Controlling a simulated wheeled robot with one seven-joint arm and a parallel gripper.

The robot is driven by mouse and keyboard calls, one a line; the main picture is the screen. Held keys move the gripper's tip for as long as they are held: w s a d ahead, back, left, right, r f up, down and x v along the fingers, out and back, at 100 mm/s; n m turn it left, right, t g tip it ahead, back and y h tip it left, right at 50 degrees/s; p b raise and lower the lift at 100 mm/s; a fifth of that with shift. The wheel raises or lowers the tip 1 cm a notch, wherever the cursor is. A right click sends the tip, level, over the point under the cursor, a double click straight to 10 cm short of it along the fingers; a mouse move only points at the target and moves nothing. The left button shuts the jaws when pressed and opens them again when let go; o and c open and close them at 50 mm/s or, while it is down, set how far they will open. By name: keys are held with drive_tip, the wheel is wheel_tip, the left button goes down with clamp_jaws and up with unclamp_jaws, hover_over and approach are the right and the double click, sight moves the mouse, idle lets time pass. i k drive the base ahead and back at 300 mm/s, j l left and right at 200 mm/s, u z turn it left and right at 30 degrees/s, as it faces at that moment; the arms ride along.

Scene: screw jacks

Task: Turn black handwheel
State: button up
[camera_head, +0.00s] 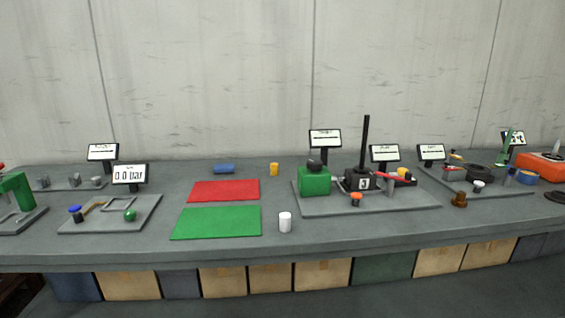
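No part that is clearly my gripper shows in this view. A dark, thick round wheel-like part (480,172) sits on the right grey board (497,190) and may be the black handwheel. A small white-topped knob (478,184) stands just in front of it. A black knob (315,163) sits on top of a green block (314,181) on the middle board. A dark flat disc (556,196) lies at the right edge, partly cut off. The parts are too small to tell which one is the handwheel or how it is turned.
The grey bench (330,229) carries red (224,190) and green (217,222) mats, a white cylinder (285,222) and a brown knob-like piece (459,200). A tall black post (364,141) rises from the middle board. Small display screens stand behind the boards. Boxes line the space below.

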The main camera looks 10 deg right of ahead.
sight(313, 165)
drive_tip(key=i+l+u, duration=0.4)
drive_tip(key=i+l, duration=0.15)
drive_tip(key=l, duration=0.15)
drive_tip(key=i+l+u, duration=0.2)
drive_tip(key=l, duration=0.2)
drive_tip(key=i+l+u, duration=0.2)
drive_tip(key=l, duration=0.25)
drive_tip(key=i, duration=0.05)
